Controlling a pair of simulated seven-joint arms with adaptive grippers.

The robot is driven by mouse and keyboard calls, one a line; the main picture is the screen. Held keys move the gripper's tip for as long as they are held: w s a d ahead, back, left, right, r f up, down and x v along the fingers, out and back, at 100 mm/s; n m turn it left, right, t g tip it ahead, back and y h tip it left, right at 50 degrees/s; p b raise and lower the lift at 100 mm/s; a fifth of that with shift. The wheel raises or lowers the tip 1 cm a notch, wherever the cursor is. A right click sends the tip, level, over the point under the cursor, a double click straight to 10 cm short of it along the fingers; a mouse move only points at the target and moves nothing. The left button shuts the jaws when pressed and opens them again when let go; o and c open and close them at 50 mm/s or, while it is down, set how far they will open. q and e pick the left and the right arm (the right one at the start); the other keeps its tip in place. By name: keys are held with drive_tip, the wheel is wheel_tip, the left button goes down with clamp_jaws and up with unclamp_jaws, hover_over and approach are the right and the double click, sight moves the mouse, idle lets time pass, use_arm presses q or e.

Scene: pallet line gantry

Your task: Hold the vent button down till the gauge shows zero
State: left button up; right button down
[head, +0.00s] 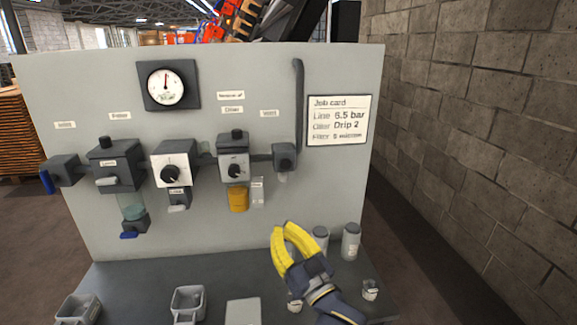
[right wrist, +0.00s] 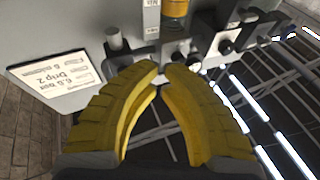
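The gauge (head: 166,86) is a round white dial on a dark plate, high on the grey panel. Its needle points nearly straight up, and the small scale figures are too blurred to read. The dark vent block (head: 285,157) sits below the Vent label, at the right end of the row of units; a separate button face is not clear. My right gripper (head: 282,228) is below the vent block, apart from it in the head view. In the right wrist view its yellow fingers (right wrist: 161,69) meet at the tips with nothing between them. My left gripper is out of view.
A black pipe (head: 299,100) runs up beside the job card (head: 339,120). The oiler's amber bowl (head: 238,200) hangs left of the vent block. Grey canisters (head: 351,241) stand right of my gripper, and trays (head: 188,303) lie on the bench. A block wall (head: 480,140) is at right.

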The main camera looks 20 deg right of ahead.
sight(284, 163)
wheel_tip(284, 163, up, 13)
drive_tip(key=d+t+y, duration=0.1)
drive_tip(key=d, duration=0.1)
drive_tip(key=shift+s+t, duration=0.15)
drive_tip(key=shift+t, duration=0.25)
drive_tip(key=shift+w+d, duration=0.2)
drive_tip(key=shift+w, duration=1.25)
drive_tip(key=shift+w+d, duration=0.2)
drive_tip(key=shift+w, duration=1.3)
drive_tip(key=shift+w+d, duration=0.2)
drive_tip(key=shift+w, duration=1.25)
drive_tip(key=shift+w+d, duration=0.15)
drive_tip(key=shift+w, duration=0.9)
idle(1.4)
